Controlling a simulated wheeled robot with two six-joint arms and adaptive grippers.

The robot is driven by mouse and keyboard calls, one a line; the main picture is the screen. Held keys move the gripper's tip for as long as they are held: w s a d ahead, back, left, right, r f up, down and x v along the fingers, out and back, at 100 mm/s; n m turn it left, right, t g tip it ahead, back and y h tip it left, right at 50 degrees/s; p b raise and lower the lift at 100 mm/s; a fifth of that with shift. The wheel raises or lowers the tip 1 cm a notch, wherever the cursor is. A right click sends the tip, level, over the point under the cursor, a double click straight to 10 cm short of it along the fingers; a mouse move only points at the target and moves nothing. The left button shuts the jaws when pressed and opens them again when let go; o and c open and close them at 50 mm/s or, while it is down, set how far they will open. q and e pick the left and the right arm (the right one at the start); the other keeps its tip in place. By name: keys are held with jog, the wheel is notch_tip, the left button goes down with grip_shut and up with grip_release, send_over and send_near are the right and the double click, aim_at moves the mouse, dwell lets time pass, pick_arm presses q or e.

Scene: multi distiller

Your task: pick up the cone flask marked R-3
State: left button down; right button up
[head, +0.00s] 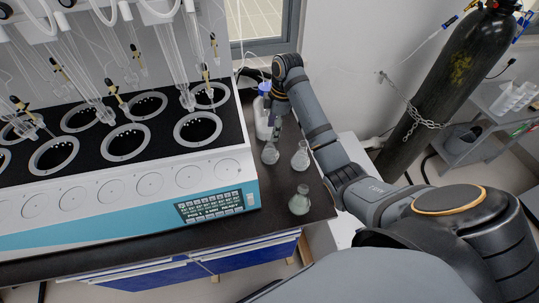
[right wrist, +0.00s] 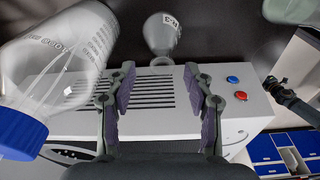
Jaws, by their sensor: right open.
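A clear cone flask marked R-3 (right wrist: 162,38) shows in the right wrist view, upside down in the picture, just beyond my fingertips. My right gripper (right wrist: 159,72) is open and empty, its two fingers either side of the flask's line. In the head view my right gripper (head: 277,112) is over the bench beside a blue-capped bottle. My left gripper is out of view.
The blue-capped bottle (right wrist: 70,60) is close on the left in the right wrist view. A flask with greenish liquid (head: 299,203) stands nearer the bench front. The large distiller (head: 218,172) fills the left. A gas cylinder (head: 440,90) stands right.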

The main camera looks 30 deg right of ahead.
aim_at(269, 138)
jog(key=f+b, duration=0.2)
jog(key=a+f+b, duration=0.1)
jog(key=f+b, duration=0.1)
jog(key=f, duration=0.1)
jog(key=shift+w+a, duration=0.15)
jog(key=shift+a, duration=0.05)
jog(key=shift+r, duration=0.2)
jog(key=c, duration=0.3)
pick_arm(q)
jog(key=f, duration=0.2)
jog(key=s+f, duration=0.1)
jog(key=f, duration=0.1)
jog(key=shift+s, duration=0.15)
pick_arm(e)
grip_shut()
